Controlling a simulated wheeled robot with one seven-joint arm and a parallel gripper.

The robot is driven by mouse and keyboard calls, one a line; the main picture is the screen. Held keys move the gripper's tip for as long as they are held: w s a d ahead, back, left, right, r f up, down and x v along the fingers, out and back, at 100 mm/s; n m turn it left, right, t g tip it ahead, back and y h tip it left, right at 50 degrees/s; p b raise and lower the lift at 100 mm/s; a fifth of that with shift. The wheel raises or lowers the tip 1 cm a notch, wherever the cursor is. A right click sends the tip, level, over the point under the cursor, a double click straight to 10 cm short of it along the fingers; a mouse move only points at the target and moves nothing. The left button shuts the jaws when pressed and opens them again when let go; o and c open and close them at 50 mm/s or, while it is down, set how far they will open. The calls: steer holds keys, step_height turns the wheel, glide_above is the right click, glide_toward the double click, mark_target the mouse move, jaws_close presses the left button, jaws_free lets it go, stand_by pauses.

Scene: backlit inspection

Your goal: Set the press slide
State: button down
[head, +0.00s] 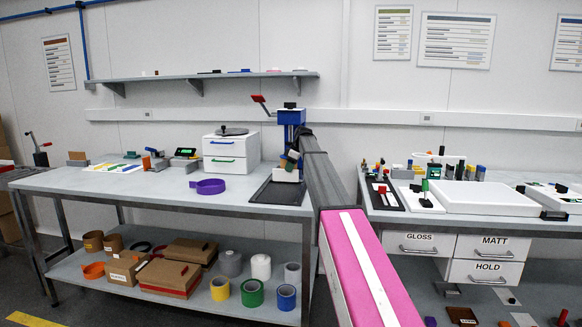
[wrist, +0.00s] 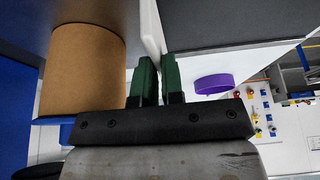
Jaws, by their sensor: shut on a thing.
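The blue press (head: 291,118) with a red lever handle (head: 258,98) stands at the back right of the left bench. A small white block (head: 286,175), apparently the press slide, sits low at its front. My gripper (head: 291,160) is at the press, partly hidden by my arm. In the wrist view its two green fingers (wrist: 158,80) are close together on a narrow pale part, apparently of the slide; the grip itself is mostly hidden. A brown cylinder (wrist: 86,70) stands just left of the fingers.
A black mat (head: 280,192) lies in front of the press. A purple ring (head: 208,186) lies on the bench, also in the wrist view (wrist: 213,83). White drawers (head: 230,152) stand left of the press. The right bench holds a white tray (head: 485,198). The left bench's front middle is clear.

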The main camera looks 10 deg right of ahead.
steer(key=s+a, duration=0.2)
steer(key=s, duration=0.4)
steer(key=s+a, duration=0.2)
steer(key=s, duration=0.4)
steer(key=s+a, duration=0.2)
steer(key=s, duration=0.5)
steer(key=shift+a, duration=0.1)
steer(key=shift+s, duration=0.1)
steer(key=c, duration=1.2)
jaws_free()
steer(key=shift+c, duration=0.2)
steer(key=shift+r, duration=0.15)
steer(key=v, duration=1)
steer(key=shift+r, duration=0.25)
